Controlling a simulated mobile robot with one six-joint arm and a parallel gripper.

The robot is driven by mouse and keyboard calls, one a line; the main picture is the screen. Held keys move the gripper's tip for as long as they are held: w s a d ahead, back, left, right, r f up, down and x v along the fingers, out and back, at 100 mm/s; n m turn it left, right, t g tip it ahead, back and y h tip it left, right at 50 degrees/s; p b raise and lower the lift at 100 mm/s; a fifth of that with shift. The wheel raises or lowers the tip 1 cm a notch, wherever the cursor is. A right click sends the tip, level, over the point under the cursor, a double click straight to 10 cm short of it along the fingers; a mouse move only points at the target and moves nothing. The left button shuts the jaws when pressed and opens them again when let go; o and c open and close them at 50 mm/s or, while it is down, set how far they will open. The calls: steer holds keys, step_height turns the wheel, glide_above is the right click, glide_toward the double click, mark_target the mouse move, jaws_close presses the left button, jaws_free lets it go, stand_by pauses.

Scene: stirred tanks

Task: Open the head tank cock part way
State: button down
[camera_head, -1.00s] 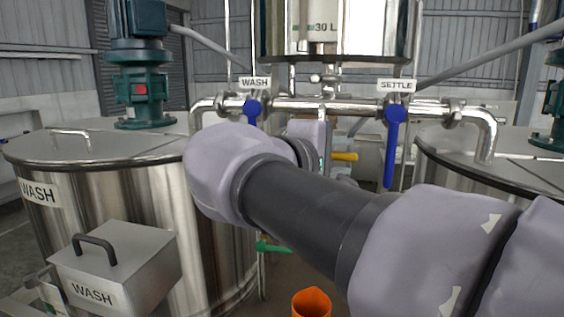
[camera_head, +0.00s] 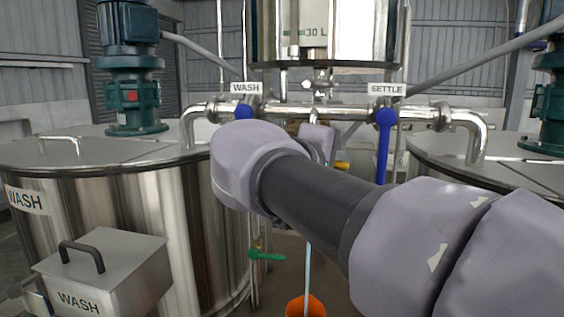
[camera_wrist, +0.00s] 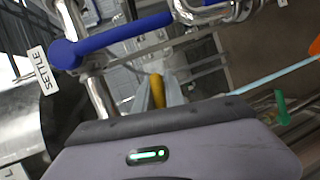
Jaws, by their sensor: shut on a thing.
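The head tank (camera_head: 325,35), a shiny vessel with a level mark, hangs at the top centre of the head view. A yellow cock handle (camera_wrist: 157,92) lies between my gripper's fingers (camera_wrist: 158,88) in the wrist view, and they are shut on it. In the head view only a short piece of the yellow handle (camera_head: 343,166) shows; my arm hides most of it and the fingers. A pale blue stream (camera_head: 307,270) falls into an orange container (camera_head: 306,307) below. The stream also shows in the wrist view (camera_wrist: 268,77).
Blue-handled valves labelled WASH (camera_head: 244,112) and SETTLE (camera_head: 383,145) sit on the cross pipe (camera_head: 315,113). The WASH tank (camera_head: 130,215) stands left, another tank (camera_head: 490,170) right. A green handle (camera_head: 267,256) is low down near the WASH tank.

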steer(key=shift+a+f+m+y+b, duration=0.3)
steer(key=shift+f+m+y+b, duration=0.3)
steer(key=shift+m, duration=0.5)
steer(key=shift+f, duration=0.1)
steer(key=c, duration=1.4)
jaws_free()
